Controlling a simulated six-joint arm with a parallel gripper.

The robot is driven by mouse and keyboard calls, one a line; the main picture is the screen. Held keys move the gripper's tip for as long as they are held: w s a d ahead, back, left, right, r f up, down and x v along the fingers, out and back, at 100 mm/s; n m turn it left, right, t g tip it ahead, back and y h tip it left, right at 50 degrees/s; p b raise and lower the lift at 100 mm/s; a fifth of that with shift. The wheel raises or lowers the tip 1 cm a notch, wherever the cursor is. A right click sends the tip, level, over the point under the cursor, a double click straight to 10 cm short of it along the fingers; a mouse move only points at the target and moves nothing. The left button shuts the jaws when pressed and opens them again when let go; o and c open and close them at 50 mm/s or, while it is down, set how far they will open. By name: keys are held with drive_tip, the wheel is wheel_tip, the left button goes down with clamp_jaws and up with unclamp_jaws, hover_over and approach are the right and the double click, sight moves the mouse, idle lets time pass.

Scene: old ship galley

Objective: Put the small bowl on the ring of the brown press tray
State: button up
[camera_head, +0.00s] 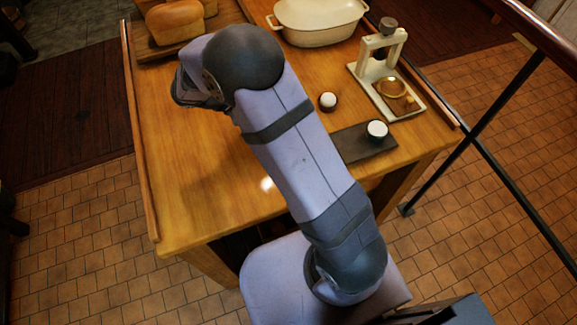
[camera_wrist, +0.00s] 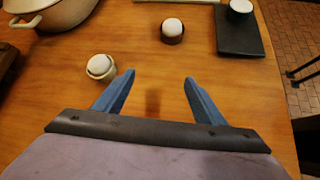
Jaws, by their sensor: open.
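My gripper (camera_wrist: 159,76) is open and empty above the wooden table in the wrist view; my arm hides its fingers in the head view. Three small round vessels with white tops show: a cream one (camera_wrist: 101,67) just beyond the left finger, a dark brown one (camera_wrist: 172,31) farther off, also in the head view (camera_head: 328,103), and a black one (camera_head: 377,131) on a dark slab. I cannot tell for sure which is the small bowl. The cream press (camera_head: 384,48) stands at the right rear, with a brass ring (camera_head: 391,96) over its brown tray (camera_head: 403,105).
The dark slab (camera_head: 362,151) lies near the table's right front; it also shows in the wrist view (camera_wrist: 238,40). A cream oval pot (camera_head: 318,36) stands at the back, bread (camera_head: 175,22) on a board at the back left. The table's left front (camera_head: 190,200) is clear.

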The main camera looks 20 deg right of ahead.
drive_tip(key=s+m+g+y, duration=0.1)
drive_tip(key=s+m, duration=0.1)
drive_tip(key=s, duration=0.2)
drive_tip(key=s+m+y, duration=0.2)
drive_tip(key=s+m, duration=0.1)
drive_tip(key=s, duration=0.1)
drive_tip(key=s+m+g+y, duration=0.1)
drive_tip(key=s+m, duration=0.2)
drive_tip(key=s, duration=0.1)
drive_tip(key=shift+s+d+g+y, duration=0.3)
drive_tip(key=shift+s+d+y, duration=0.05)
drive_tip(key=shift+s+y, duration=0.05)
drive_tip(key=s+a+m+y, duration=0.1)
drive_tip(key=s+m, duration=0.1)
drive_tip(key=s+a+m+y, duration=0.1)
drive_tip(key=s+m, duration=0.2)
drive_tip(key=s+a+m+y, duration=0.1)
drive_tip(key=s+m+y, duration=0.1)
drive_tip(key=s, duration=0.1)
drive_tip(key=shift+s+a+m, duration=0.15)
drive_tip(key=shift+a+m, duration=0.05)
drive_tip(key=shift+m, duration=0.2)
drive_tip(key=shift+s+a+f+m+t+y, duration=0.1)
drive_tip(key=shift+s+a+m+t+y, duration=0.35)
drive_tip(key=shift+m, duration=0.35)
drive_tip(key=shift+s, duration=0.1)
drive_tip(key=shift+c, duration=0.5)
